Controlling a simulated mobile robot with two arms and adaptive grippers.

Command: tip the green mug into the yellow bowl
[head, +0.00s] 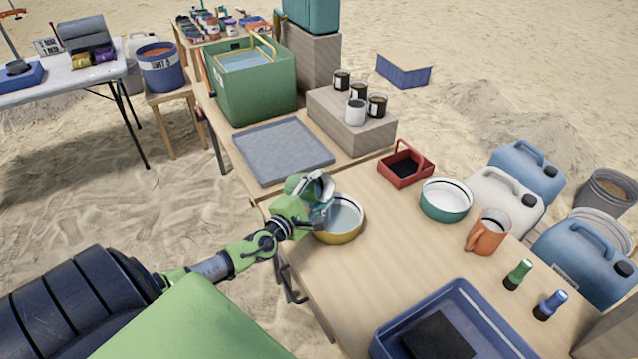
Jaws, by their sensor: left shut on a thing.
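The yellow bowl (338,237) stands at the left edge of the wooden table, with a pale blue-grey inside. My left gripper (318,213) is at the bowl's left side, shut on the green mug (297,183). The mug is tilted above the bowl's upper left rim, and its pale inside shows. My gripper and the mug hide part of the bowl. I cannot tell whether anything is flowing out of the mug. My right gripper is not in view.
A grey tray (283,150) lies behind the bowl. To the right stand a red caddy (405,170), a teal bowl (446,203) and an orange jug (487,233). A blue bin (385,338) is at the front. The table between bowl and bin is clear.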

